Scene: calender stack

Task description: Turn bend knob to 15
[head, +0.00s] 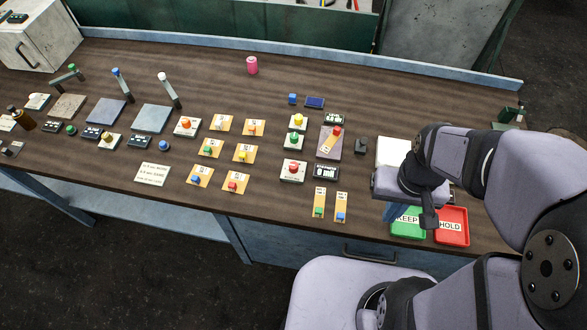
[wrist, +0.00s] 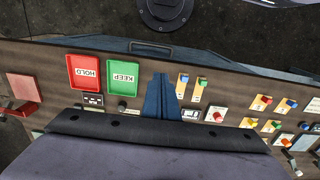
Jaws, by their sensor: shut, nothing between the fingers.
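Several coloured knobs sit on small plates on the brown bench, and their labels are too small to read, so I cannot tell which is the bend knob. On orange plates are an orange-red knob (head: 254,127), a yellow knob (head: 241,154), a green knob (head: 207,149), a blue knob (head: 196,177) and a red knob (head: 232,186). My gripper (head: 393,212) is shut and empty at the right, over the bench near the green KEEP tray (head: 409,232). In the wrist view its blue fingers (wrist: 163,82) point toward the bench's front edge, apart from the knobs.
A red HOLD tray (head: 452,239) stands beside the KEEP tray. Two slider plates (head: 319,193) lie to the left of my gripper. Tall levers (head: 168,90) rise at the back left, and a pink cylinder (head: 252,65) stands at the back. The bench's back middle is mostly clear.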

